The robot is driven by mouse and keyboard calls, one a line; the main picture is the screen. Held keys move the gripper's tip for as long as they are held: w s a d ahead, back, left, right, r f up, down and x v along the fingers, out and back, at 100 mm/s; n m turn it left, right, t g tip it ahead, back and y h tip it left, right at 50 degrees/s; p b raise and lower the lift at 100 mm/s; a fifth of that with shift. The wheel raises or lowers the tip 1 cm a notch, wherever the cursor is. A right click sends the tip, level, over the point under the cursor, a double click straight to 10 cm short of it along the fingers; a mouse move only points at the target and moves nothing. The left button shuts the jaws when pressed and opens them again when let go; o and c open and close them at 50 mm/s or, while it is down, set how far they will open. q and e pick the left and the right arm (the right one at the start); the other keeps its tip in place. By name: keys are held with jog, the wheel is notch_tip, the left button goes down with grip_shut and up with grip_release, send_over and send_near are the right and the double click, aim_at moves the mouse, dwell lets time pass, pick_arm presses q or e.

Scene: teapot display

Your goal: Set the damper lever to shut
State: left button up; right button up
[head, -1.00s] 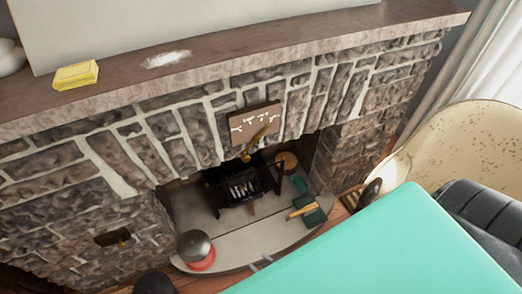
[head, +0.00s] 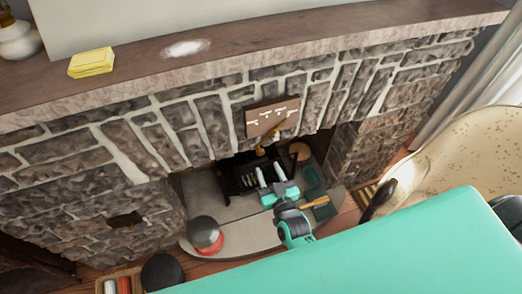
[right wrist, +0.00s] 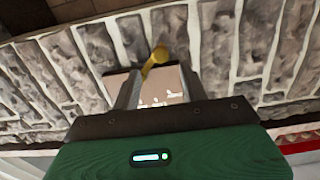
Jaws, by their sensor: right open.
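The damper lever (head: 263,148) is a small brass lever hanging from a brown plate (head: 270,118) with white markings, on the stone front above the fire opening. In the head view it slants down and to the left. My right gripper (head: 271,174) is open and empty, below the lever and in front of the grate. In the right wrist view the lever's brass end (right wrist: 158,55) shows beyond and between the fingers, which appear apart from it. The plate (right wrist: 160,92) shows between the fingers too; its markings are too small to read. My left gripper is out of view.
A black grate (head: 238,178) stands in the fire opening. A grey and red round object (head: 205,235) and a wooden-handled tool (head: 314,202) rest on the hearth. The mantel (head: 240,62) juts out above. A cream armchair (head: 465,150) stands at the right.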

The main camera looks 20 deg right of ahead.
aim_at(261, 154)
jog(key=w+p, duration=0.1)
jog(key=w, duration=0.7)
jog(key=shift+w+a, duration=0.15)
jog(key=shift+w, duration=0.05)
